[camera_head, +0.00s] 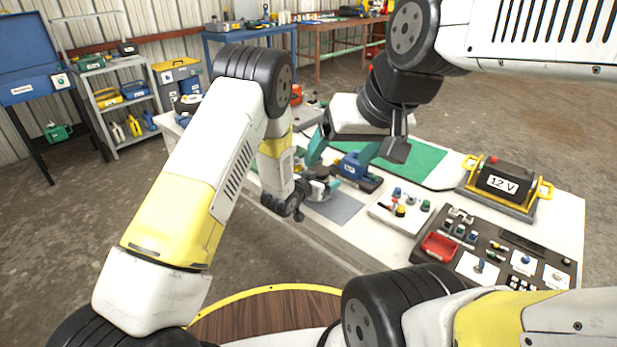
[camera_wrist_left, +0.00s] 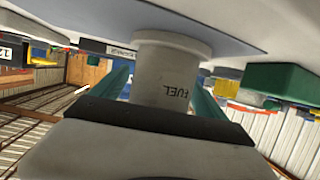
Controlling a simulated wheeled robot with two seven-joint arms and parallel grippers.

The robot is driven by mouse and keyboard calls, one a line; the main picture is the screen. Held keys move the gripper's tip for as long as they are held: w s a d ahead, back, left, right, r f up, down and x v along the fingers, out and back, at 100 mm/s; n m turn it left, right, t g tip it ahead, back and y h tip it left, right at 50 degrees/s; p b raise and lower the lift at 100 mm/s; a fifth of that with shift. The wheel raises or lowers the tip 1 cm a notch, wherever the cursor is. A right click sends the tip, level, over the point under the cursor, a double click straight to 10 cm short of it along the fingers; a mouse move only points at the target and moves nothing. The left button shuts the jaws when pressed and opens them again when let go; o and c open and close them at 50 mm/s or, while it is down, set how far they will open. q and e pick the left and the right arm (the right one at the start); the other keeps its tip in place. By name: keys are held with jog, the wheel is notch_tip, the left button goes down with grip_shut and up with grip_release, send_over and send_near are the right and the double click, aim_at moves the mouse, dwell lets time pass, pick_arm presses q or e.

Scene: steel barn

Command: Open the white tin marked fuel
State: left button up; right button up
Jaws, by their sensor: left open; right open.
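The white tin marked fuel (camera_wrist_left: 166,70) stands between the teal fingers of my left gripper in the left wrist view. Its dark lettering faces the camera, and a wider rim shows at its upper end in the picture. My left gripper (camera_head: 318,180) is open around the tin, low over the table; I cannot tell whether the fingers touch it. In the head view the tin is mostly hidden by the grippers. My right gripper (camera_head: 340,160) is open and empty above the same spot, its teal fingers pointing down.
A blue device (camera_head: 352,166) on a dark base stands just behind the grippers. A grey mat (camera_head: 337,209) lies in front.

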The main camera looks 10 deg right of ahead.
aim_at(321, 171)
pick_arm(q)
jog(key=shift+w+d+f, duration=0.1)
jog(key=shift+w+d, duration=0.05)
jog(key=c, duration=1.7)
grip_shut()
jog(key=shift+r, duration=0.2)
jog(key=shift+w+r, duration=0.1)
jog(key=shift+r, duration=0.35)
jog(key=shift+s+a+r, duration=0.15)
jog(key=shift+s+r, duration=0.1)
jog(key=shift+r, duration=0.4)
jog(key=shift+s+a+r, duration=0.15)
jog(key=shift+s+r, duration=0.05)
jog(key=shift+r, duration=0.4)
jog(key=s+a+r, duration=0.1)
jog(key=s+a, duration=0.7)
jog(key=s, duration=0.4)
jog(key=shift+s+a+r, duration=0.15)
jog(key=shift+s+a, duration=0.05)
jog(key=shift+s, duration=0.05)
